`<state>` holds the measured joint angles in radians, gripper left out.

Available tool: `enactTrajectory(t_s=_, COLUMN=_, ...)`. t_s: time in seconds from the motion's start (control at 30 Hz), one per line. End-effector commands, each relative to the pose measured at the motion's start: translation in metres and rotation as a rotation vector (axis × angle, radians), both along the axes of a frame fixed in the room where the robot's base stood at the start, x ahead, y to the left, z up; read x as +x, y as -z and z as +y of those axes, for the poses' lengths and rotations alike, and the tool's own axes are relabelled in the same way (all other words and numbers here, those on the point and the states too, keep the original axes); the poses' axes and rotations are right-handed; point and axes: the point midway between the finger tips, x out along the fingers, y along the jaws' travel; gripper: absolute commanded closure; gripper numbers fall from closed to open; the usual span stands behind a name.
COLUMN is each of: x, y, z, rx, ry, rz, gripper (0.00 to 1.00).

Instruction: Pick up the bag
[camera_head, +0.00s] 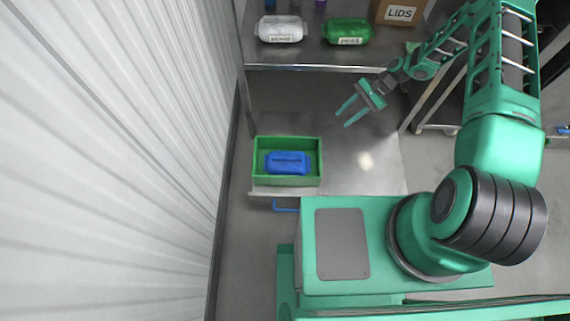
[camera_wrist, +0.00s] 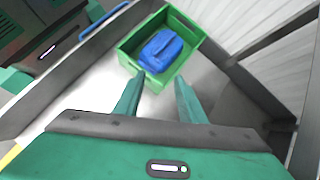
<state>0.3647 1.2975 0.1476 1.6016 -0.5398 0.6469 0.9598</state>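A blue bag (camera_head: 287,163) lies in a green open-topped bin (camera_head: 259,146) on the lower metal surface, left of centre in the head view. The bag also shows in the wrist view (camera_wrist: 161,51), lying inside the green bin (camera_wrist: 185,72). My gripper (camera_head: 343,114) is open and empty, above and to the right of the bin in the head view. In the wrist view its two fingers (camera_wrist: 158,88) stand apart with nothing between them, and the bin is beyond the tips. Two other bags, one white (camera_head: 280,29) and one green (camera_head: 348,31), lie on the upper shelf.
A cardboard box marked LIDS (camera_head: 401,12) stands on the upper shelf at the back. A white corrugated wall (camera_head: 120,130) runs along the left. The metal surface (camera_head: 365,165) right of the bin is bare.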

Motion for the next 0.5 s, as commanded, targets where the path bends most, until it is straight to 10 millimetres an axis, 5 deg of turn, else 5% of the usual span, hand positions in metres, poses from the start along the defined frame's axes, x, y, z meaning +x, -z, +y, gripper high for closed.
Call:
enactTrajectory(t_s=0.2, x=-0.018, y=0.075, z=0.050, rx=0.124, ry=0.126, rz=0.095, gripper=0.63)
enactTrajectory(t_s=0.5, x=-0.045, y=0.142, z=0.103, rx=0.252, ry=0.279, rz=0.206, gripper=0.63)
